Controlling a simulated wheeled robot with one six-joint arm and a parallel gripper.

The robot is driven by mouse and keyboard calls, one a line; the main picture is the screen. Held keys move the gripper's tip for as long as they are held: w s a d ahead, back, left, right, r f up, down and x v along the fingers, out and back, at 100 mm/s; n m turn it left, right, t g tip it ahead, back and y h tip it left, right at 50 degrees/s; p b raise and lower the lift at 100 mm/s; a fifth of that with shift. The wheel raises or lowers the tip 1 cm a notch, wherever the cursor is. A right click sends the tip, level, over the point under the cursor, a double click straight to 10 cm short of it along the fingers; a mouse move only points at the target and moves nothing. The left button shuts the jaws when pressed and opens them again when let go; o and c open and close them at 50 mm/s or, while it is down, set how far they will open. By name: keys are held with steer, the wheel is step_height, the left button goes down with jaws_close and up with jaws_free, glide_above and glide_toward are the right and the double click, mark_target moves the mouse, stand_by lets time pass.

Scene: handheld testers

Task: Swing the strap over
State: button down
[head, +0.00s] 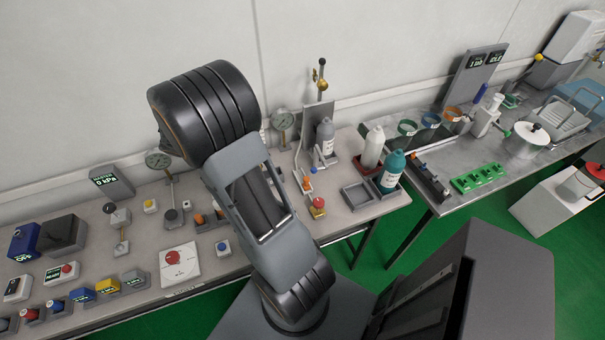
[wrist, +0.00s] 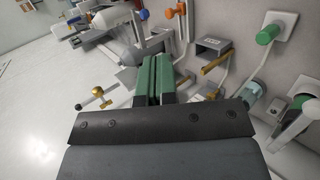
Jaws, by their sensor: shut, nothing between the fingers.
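My gripper (wrist: 155,62) shows in the wrist view as two green fingers, shut together with nothing between them. They point toward a cluster of fittings. Just beyond and left of the fingertips is a pale grey cylinder (wrist: 118,51) beside a grey bracket (wrist: 152,44). I cannot tell whether a strap is among these parts, as they are small and partly behind the fingers. In the head view my arm fills the middle and my gripper is hidden.
A lever with a brass ball (wrist: 97,91) is left of the fingers; a grey box (wrist: 213,46) and green-knobbed handle (wrist: 267,34) are right. In the head view, a white bottle (head: 373,147) and teal bottle (head: 391,171) stand on the bench right of my arm.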

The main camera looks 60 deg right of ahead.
steer(key=s+d+f+m+g+h+p, duration=0.1)
steer(key=s+d+f, duration=0.4)
steer(key=d, duration=0.2)
steer(key=s+d+f+g+h+p, duration=0.1)
steer(key=s+d+f+g, duration=0.1)
steer(key=s+d+f, duration=0.3)
steer(key=shift+d+f+m, duration=0.25)
steer(key=shift+d+m, duration=0.15)
steer(key=shift+d, duration=0.55)
